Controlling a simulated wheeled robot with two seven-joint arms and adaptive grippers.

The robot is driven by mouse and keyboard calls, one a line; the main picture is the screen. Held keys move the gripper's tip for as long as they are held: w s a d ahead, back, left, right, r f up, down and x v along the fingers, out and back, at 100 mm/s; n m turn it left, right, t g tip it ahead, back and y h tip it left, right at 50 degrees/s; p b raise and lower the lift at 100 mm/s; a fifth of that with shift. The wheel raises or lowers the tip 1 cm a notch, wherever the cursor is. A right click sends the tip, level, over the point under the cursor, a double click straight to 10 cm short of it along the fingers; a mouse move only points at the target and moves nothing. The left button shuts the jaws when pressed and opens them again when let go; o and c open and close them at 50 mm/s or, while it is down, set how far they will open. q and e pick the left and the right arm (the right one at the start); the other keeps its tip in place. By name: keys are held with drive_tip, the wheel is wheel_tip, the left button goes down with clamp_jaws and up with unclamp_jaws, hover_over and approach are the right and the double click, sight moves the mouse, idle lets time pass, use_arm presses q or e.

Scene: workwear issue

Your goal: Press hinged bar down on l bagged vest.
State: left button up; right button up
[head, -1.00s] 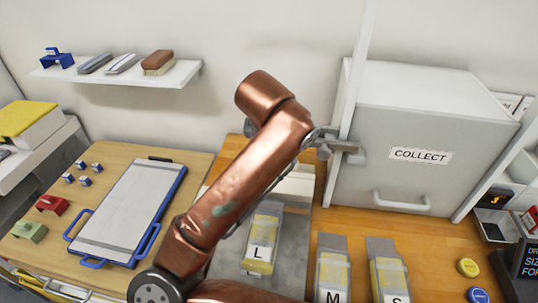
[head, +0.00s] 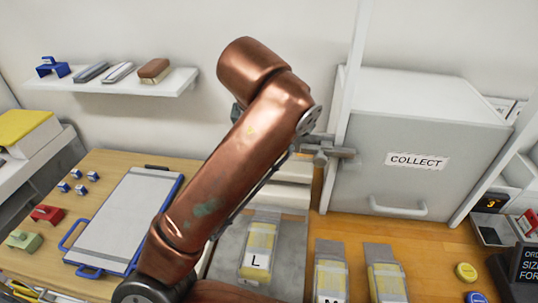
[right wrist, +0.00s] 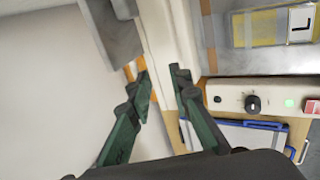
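The L bagged vest (head: 258,250), yellow in clear film with a white L label, lies flat on a grey plate (head: 292,240). It also shows at the upper right of the right wrist view (right wrist: 270,30). A stepped white part (head: 290,172) stands past the bag's far end, partly behind my copper right arm; I cannot tell clearly which part is the hinged bar. The arm mostly hides this gripper in the head view. My left gripper is out of view.
A white panel with a black knob (right wrist: 253,103) and green light lies beside the plate. A grey COLLECT cabinet (head: 400,190) stands right. A blue-framed board (head: 125,215) lies left. Other bagged vests (head: 385,275) lie at front right. A shelf (head: 130,88) hangs behind.

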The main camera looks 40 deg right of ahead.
drive_tip(key=shift+v, duration=1.55)
